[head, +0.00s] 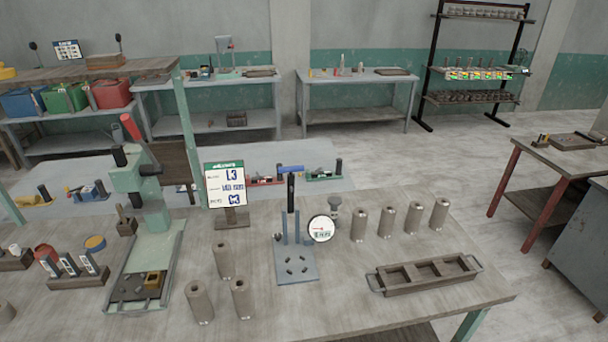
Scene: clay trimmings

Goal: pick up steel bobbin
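No label marks a steel bobbin, and I cannot tell for certain which piece it is. A small grey metal piece with a wide top (334,208) stands behind the round dial gauge (321,229), which hides part of it. Several upright grey-brown cylinders with holes in their tops stand in a row (387,221) at the right of the wooden table (340,318). Three similar cylinders (222,261) stand left of the grey fixture plate (297,266). Neither of my grippers shows in the head view.
An empty tray with compartments and end handles (426,274) lies at the front right. A green press with a red handle (150,190) stands at the left. A sign (225,185) stands behind the cylinders. The front middle of the table is clear.

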